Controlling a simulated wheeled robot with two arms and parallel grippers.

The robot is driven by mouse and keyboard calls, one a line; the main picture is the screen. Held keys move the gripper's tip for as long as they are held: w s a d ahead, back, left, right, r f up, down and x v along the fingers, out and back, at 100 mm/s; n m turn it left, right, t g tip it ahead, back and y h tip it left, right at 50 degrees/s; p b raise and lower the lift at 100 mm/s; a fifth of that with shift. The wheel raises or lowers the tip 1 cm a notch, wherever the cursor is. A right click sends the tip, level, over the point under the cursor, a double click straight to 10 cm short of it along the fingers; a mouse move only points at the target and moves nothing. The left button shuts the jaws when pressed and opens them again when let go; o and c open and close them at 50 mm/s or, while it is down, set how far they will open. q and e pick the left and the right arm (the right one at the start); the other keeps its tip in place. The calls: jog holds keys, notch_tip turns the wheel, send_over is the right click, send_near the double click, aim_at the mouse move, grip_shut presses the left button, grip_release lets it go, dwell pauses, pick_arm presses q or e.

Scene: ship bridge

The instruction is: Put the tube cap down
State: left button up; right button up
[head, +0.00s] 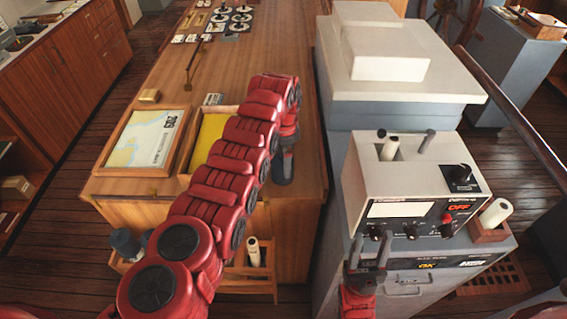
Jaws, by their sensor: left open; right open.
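No tube cap can be made out for certain. A white tube (390,148) stands tilted in the top of the white instrument box (365,185), with a small dark piece at its upper end. A dark grey peg (428,141) sticks up to its right. My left gripper (283,168) points down beside the right edge of the wooden chart table (300,185), its fingertips partly hidden; it is open and no object shows in it. My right gripper (369,252) is open and empty in front of the box's lower left front, fingers up.
A white tube (496,212) lies in a wooden holder (489,234) right of the box. Another white tube (253,252) stands in a wooden rack (235,278) below the table. A framed chart (145,140) and yellow-lined tray (208,135) lie on the table.

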pick_arm(q)
notch_tip(320, 180, up, 9)
jog(key=shift+r+b, duration=0.15)
jog(key=shift+b, duration=1.1)
jog(key=shift+s+r, duration=0.1)
jog(key=shift+r, duration=0.15)
